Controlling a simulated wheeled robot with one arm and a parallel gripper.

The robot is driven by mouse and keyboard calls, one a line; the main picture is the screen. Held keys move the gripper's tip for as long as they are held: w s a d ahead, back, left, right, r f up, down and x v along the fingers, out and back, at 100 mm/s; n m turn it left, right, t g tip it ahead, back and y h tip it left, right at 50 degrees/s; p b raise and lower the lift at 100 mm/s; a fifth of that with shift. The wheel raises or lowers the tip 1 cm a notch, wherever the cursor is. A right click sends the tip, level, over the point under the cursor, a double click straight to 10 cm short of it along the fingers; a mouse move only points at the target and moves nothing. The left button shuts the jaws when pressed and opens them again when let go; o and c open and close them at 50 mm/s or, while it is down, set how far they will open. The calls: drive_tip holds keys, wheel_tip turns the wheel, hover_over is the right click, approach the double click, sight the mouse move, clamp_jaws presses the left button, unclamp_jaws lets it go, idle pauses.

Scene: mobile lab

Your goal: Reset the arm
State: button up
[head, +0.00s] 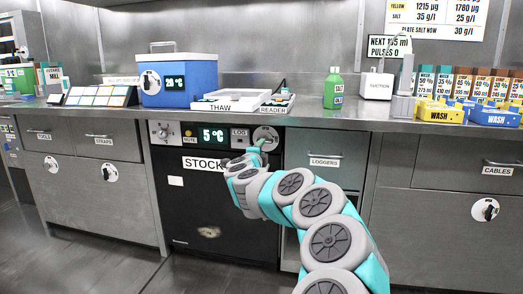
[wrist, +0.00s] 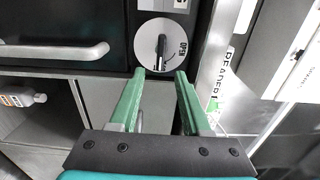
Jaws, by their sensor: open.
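My arm (head: 316,202) reaches from the lower right of the head view up to the STOCK unit (head: 215,220), a dark-fronted cabinet under the bench. My gripper (head: 262,143) is at the round white dial (head: 266,133) at the unit's top right; it is small there. In the wrist view my gripper (wrist: 160,73) is open, with two green fingers spread and nothing between them. The round dial (wrist: 160,45) with its dark lever lies just beyond the fingertips. I cannot tell whether the fingers touch it.
Floor is clear at left.

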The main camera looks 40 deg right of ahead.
idle(0.3)
